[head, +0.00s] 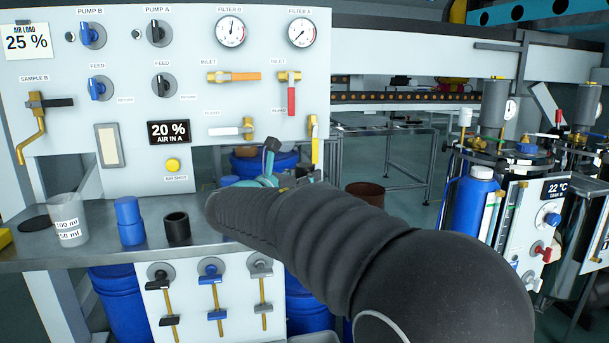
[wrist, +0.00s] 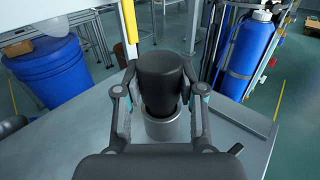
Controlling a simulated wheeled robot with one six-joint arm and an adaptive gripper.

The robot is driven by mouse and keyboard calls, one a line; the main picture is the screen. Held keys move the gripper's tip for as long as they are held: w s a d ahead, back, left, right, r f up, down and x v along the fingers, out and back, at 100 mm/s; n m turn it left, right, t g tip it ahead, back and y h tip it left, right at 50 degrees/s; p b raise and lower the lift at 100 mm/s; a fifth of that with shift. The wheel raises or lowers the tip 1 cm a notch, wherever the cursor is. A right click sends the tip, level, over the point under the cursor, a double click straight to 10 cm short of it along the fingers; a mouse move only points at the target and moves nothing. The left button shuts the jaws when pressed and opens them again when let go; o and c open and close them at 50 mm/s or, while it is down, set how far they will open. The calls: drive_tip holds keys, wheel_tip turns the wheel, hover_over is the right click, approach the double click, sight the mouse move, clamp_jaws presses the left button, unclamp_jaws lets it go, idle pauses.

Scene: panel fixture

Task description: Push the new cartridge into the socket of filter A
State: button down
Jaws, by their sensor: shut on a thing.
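My gripper (wrist: 160,95) is shut on a black cylindrical cartridge (wrist: 160,72) in the wrist view, one finger on each side. The cartridge is upright, and its lower end is over or inside the mouth of a round grey metal socket (wrist: 161,128). The socket stands on the grey bench. How deep the cartridge sits in it I cannot tell. In the head view my gripper (head: 270,178) is mostly hidden behind my dark arm, and the cartridge and socket cannot be made out. The filter A gauge (head: 302,32) is at the panel's upper right.
A blue cylinder (head: 130,221), a black cup (head: 177,227) and a clear measuring beaker (head: 69,220) stand on the bench to the left. A yellow-handled valve (head: 314,140) hangs close above the gripper area. A blue drum (wrist: 52,70) is left in the wrist view.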

drive_tip(key=shift+f+b, duration=0.45)
drive_tip(key=shift+f, duration=0.4)
drive_tip(key=c, duration=0.6)
unclamp_jaws()
